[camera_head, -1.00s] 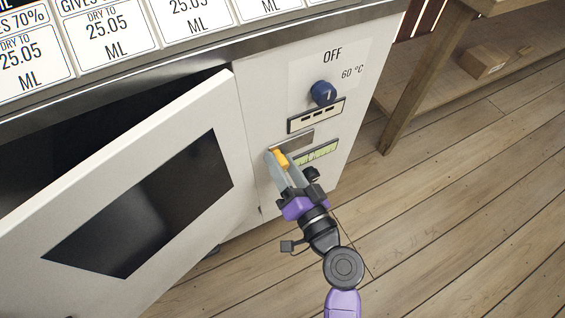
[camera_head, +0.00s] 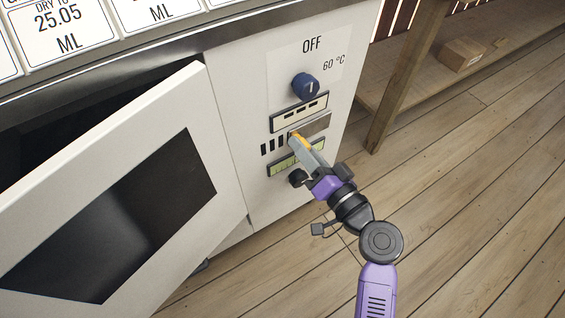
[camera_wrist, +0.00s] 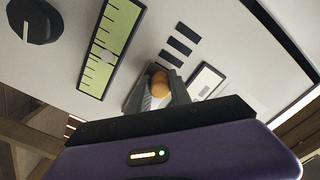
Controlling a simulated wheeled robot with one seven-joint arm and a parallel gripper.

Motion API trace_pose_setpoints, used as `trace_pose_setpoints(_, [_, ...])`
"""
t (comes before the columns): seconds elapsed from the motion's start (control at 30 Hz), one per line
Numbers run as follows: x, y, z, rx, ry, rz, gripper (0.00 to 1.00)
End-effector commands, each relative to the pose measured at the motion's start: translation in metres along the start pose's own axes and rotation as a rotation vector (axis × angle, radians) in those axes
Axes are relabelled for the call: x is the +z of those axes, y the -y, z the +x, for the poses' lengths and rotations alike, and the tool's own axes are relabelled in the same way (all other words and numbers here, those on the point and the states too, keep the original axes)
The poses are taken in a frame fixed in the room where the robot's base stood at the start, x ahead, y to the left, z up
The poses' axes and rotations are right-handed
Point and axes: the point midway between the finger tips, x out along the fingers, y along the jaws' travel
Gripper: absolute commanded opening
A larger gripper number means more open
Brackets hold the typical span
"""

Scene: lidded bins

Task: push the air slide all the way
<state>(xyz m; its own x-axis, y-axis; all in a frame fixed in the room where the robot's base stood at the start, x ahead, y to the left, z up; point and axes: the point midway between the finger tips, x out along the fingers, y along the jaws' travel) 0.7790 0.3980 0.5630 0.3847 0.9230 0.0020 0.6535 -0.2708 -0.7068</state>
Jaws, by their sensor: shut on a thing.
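The air slide is a grey plate (camera_head: 317,124) on the white front panel (camera_head: 240,85), with a small orange-yellow knob (camera_head: 296,137) at its left end. Several black slots (camera_head: 272,146) lie uncovered to its left. My gripper (camera_head: 300,144) is shut on the knob, its fingers pointing at the panel from the lower right. In the wrist view the knob (camera_wrist: 160,83) sits between the fingertips, beside the black slots (camera_wrist: 181,46). The fingers hide most of the plate there.
A green-yellow gauge (camera_head: 283,164) and a black knob (camera_head: 298,178) sit below the slide. A blue dial (camera_head: 305,86) under "OFF" and a label strip (camera_head: 299,112) sit above. The white door (camera_head: 190,105) stands open at left. A wooden shelf (camera_head: 395,75) stands at right.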

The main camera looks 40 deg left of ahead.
Motion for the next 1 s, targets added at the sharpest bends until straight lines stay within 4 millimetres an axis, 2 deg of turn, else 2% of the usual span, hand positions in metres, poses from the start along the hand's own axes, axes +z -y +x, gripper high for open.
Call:
trace_pose_setpoints(0.37, [-0.004, -0.004, 0.000, 0.000, 0.004, 0.001, 0.00])
trace_pose_setpoints(0.4, [-0.004, -0.004, 0.000, 0.000, 0.004, 0.001, 0.32])
trace_pose_setpoints(0.47, [-0.004, -0.004, 0.000, 0.000, 0.004, 0.001, 0.44])
trace_pose_setpoints(0.5, [-0.004, -0.004, 0.000, 0.000, 0.004, 0.001, 0.46])
trace_pose_setpoints(0.83, [-0.004, -0.004, -0.003, 0.000, 0.003, 0.001, 0.46])
trace_pose_setpoints(1.0, [-0.005, -0.004, -0.023, 0.004, 0.002, 0.001, 0.46])
